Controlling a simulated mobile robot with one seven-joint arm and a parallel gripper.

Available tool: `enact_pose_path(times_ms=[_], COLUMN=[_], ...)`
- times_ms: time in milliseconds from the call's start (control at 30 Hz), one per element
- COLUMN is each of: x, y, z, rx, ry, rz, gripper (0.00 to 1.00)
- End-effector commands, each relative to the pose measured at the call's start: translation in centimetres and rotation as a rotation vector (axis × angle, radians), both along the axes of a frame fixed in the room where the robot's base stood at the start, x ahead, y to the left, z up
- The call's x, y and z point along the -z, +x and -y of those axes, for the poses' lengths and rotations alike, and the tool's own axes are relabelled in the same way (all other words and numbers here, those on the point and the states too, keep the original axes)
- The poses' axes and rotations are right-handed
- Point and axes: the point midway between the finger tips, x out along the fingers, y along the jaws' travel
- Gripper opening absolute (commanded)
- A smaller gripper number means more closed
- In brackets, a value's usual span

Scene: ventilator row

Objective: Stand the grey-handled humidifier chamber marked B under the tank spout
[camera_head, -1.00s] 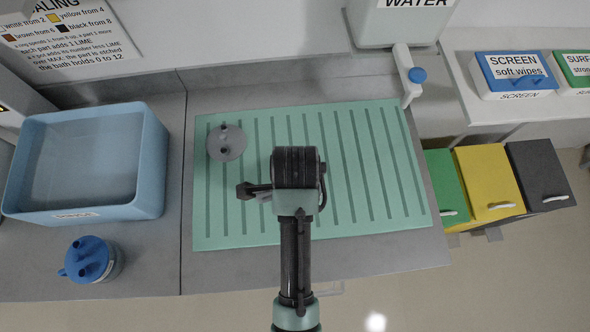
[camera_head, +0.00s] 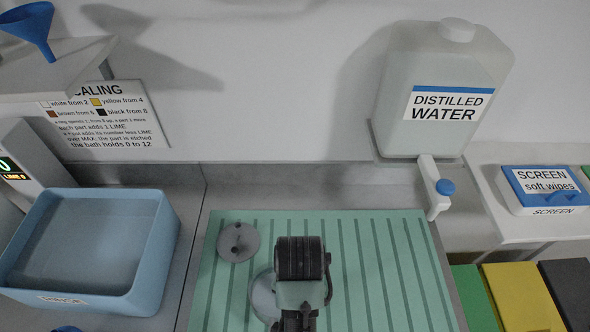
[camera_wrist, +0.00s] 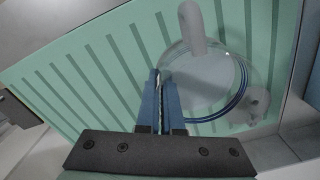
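A clear round chamber (camera_head: 263,295) with a blue line around it shows over the green ribbed mat, partly hidden by my arm. It fills the right of the wrist view (camera_wrist: 226,80), with grey fittings at its top and right. No letter B shows. My gripper's blue fingers (camera_wrist: 162,78) are close together at the chamber's left edge and seem shut on it; the exact grip point is hidden. The white spout (camera_head: 432,180) with a blue knob is below the distilled water tank (camera_head: 440,60), right of my gripper.
A grey disc-shaped part (camera_head: 238,241) with two ports lies on the mat (camera_head: 385,285). A blue basin (camera_head: 150,250) stands at the left. A wipes box (camera_head: 540,185) and coloured bins (camera_head: 515,295) are at the right. The mat between my arm and the spout is clear.

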Motion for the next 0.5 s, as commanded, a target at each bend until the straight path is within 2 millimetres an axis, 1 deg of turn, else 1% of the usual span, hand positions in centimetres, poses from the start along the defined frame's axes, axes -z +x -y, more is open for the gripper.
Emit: enact_pose_path(times_ms=[33, 100, 200, 333, 500], x=[0.6, 0.8, 1.1, 1.2, 1.2], y=[0.4, 0.7, 1.1, 1.4, 1.5], z=[-0.1, -0.3, -0.4, -0.5, -0.5], rx=[-0.085, -0.194, -0.317, -0.415, -0.455], ry=[-0.001, -0.001, -0.001, -0.001, -0.001], rz=[0.001, 0.002, 0.001, 0.001, 0.001], gripper=[0.00, 0.00, 0.00, 0.00, 0.00])
